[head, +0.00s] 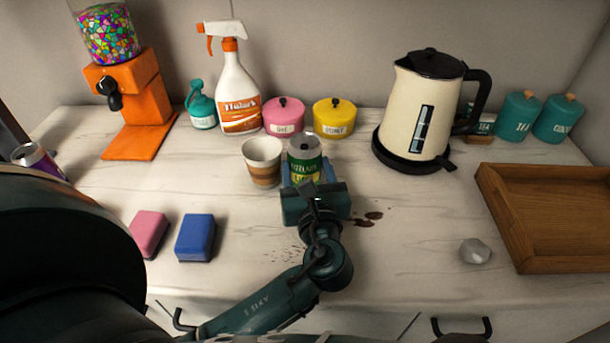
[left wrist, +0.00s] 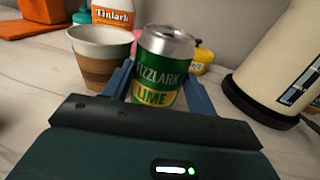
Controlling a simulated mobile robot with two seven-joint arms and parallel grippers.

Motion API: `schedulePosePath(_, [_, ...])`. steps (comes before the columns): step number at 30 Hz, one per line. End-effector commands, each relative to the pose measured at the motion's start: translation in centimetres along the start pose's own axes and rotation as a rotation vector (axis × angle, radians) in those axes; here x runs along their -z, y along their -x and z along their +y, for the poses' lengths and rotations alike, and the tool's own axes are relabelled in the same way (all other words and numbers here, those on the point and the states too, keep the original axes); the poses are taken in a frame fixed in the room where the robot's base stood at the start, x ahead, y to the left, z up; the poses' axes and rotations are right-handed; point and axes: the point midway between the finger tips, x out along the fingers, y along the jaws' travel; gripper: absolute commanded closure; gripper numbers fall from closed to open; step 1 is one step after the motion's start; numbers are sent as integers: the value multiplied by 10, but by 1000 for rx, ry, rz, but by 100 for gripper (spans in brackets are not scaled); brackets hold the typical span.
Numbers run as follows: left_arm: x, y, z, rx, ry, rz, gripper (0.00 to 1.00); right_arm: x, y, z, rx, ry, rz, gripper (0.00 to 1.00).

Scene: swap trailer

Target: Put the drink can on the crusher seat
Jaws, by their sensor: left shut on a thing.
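The drink can (head: 306,160), green with a yellow band and silver top, stands upright between the fingers of my left gripper (head: 304,178). In the left wrist view the can (left wrist: 165,68) reads "LIME", with a blue finger of the left gripper (left wrist: 162,88) on each side. The left gripper is shut on it. I cannot tell whether the can's base touches the counter. A purple and silver can (head: 38,160) is at the far left, partly hidden by my arm. I cannot make out the crusher seat in either view. My right gripper is not in view.
A paper cup (head: 262,162) is close left of the can. A spray bottle (head: 238,85), pink tin (head: 283,115) and yellow tin (head: 334,116) stand behind. A kettle (head: 425,105) and wooden tray (head: 550,215) are right. Pink (head: 149,233) and blue (head: 195,238) sponges lie front left.

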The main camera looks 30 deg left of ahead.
Motion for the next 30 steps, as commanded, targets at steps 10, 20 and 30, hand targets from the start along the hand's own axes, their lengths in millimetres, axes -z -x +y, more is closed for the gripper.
schedulePosePath(10, [-13, 0, 0, -1, 3, 0, 67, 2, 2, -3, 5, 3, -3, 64])
schedulePosePath(20, [-75, 0, 0, -1, 7, -2, 67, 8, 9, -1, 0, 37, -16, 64])
schedulePosePath(30, [-145, 0, 0, -1, 6, -2, 67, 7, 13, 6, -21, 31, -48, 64])
